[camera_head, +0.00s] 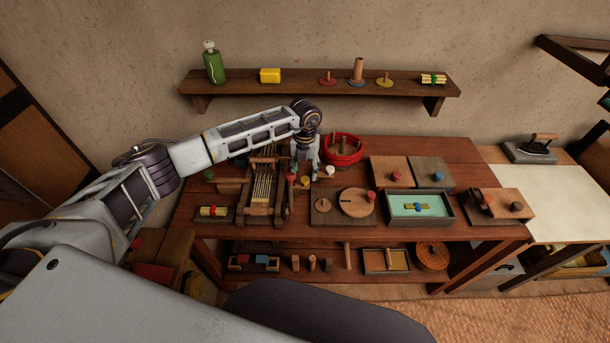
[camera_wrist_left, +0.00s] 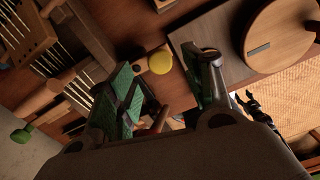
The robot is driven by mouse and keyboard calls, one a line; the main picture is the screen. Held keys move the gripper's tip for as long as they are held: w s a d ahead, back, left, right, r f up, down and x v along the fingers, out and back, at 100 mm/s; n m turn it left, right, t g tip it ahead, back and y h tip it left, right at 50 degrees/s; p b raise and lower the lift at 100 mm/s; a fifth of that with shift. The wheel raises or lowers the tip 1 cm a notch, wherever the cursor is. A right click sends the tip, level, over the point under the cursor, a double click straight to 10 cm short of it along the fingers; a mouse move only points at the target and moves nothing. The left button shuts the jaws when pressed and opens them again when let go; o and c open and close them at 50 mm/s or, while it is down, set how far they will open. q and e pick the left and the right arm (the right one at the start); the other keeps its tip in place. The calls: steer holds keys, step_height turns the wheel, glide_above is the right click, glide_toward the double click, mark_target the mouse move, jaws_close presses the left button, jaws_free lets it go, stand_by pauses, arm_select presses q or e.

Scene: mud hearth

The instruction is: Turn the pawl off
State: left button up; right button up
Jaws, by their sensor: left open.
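A small wooden loom (camera_head: 262,190) with pale warp threads stands on the left part of the table. It also shows at the upper left of the left wrist view (camera_wrist_left: 35,45). I cannot single out the pawl for certain. A green-ended wooden bar (camera_wrist_left: 22,136) shows at the left edge of the left wrist view. My left gripper (camera_head: 303,174) points down just right of the loom. In the left wrist view its green-padded fingers (camera_wrist_left: 168,90) are apart. A brown rod-like piece shows low between them, partly hidden; I see no grip on it.
A round-lidded board (camera_head: 357,202) lies right of my left gripper, and a red coil (camera_head: 342,150) lies behind it. A yellow disc (camera_wrist_left: 160,60) shows beyond the fingertips. A teal tray (camera_head: 420,207) stands farther right. A wall shelf (camera_head: 300,84) hangs above.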

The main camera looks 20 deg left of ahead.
mark_target(305, 179)
arm_select(q)
steer(key=shift+f, duration=1.9)
steer(key=shift+c, duration=0.3)
steer(key=c, duration=1)
